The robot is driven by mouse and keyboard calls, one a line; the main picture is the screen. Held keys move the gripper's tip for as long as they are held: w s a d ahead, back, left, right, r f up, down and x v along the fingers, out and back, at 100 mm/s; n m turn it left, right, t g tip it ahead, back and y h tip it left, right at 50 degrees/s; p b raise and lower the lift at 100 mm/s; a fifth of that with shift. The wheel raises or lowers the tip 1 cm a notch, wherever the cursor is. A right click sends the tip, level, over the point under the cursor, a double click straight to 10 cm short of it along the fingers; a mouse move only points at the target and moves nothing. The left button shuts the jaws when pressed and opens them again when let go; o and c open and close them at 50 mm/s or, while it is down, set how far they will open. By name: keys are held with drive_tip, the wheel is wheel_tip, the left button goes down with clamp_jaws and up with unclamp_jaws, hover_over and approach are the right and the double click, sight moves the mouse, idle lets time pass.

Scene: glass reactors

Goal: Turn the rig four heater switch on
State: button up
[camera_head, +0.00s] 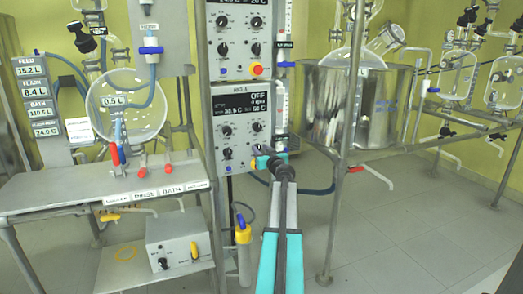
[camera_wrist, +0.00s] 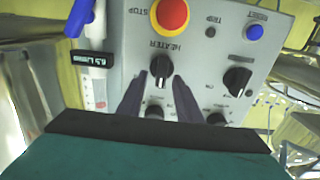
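The lower control box (camera_head: 233,135) in the head view has a lit display (camera_head: 245,103) that seems to read OFF on its top line; its small label looks like RIG 4. In the wrist view the black heater knob (camera_wrist: 161,66) sits under the word HEATER, with a white pointer mark. My gripper (camera_wrist: 160,78) is open, its two dark fingertips on either side of this knob; contact cannot be told. In the head view my gripper (camera_head: 262,152) is at the box's lower right and hides the knob.
A red stop button (camera_wrist: 171,13), a blue reset button (camera_wrist: 254,32) and another black knob (camera_wrist: 237,79) are close by. A similar box (camera_head: 233,40) hangs above. A steel vessel (camera_head: 355,105) stands right, a bench (camera_head: 90,190) left.

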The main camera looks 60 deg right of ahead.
drive_tip(key=shift+c, duration=0.3)
clamp_jaws()
drive_tip(key=shift+d+f, duration=0.1)
drive_tip(key=shift+d, duration=0.05)
drive_tip(key=shift+s+m+b, duration=0.1)
drive_tip(key=shift+m+b, duration=0.3)
drive_tip(key=shift+f+m+b, duration=0.1)
drive_tip(key=shift+m+b, duration=0.2)
drive_tip(key=shift+m, duration=0.2)
drive_tip(key=m, duration=0.3)
drive_tip(key=m+b, duration=0.1)
drive_tip(key=m, duration=0.2)
drive_tip(key=d+m, duration=0.1)
drive_tip(key=m, duration=0.3)
drive_tip(key=shift+s+f+b, duration=0.2)
drive_tip(key=shift+s+b, duration=0.1)
drive_tip(key=shift+s, duration=0.05)
